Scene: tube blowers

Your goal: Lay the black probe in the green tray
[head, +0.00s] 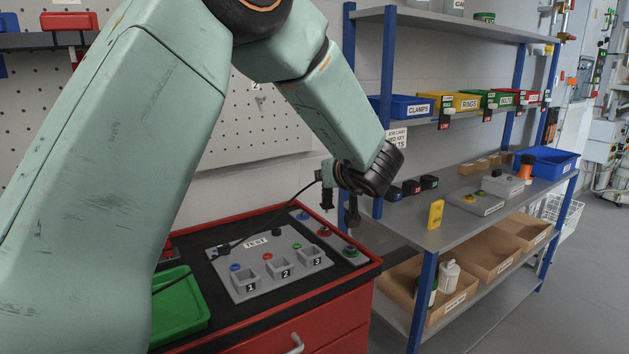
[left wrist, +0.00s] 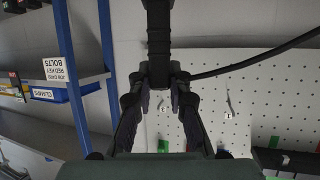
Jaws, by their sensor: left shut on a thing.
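The black probe (head: 327,198) hangs roughly upright in my left gripper (head: 328,180), above the back right of the red cabinet's top. In the left wrist view, the fingers of my left gripper (left wrist: 160,88) are closed on the probe (left wrist: 159,35), with its cable running off to the right. The green tray (head: 182,312) sits at the near left of the cabinet top. It looks empty where it shows, and my arm hides its left part. The probe is well to the right of the tray. My right gripper is not in view.
The grey TEST panel (head: 240,285), with buttons and numbered sockets, lies between tray and probe. The black cable (head: 270,222) crosses above it. A loaded shelf rack (head: 428,290) stands close on the right. A pegboard (head: 265,125) is behind.

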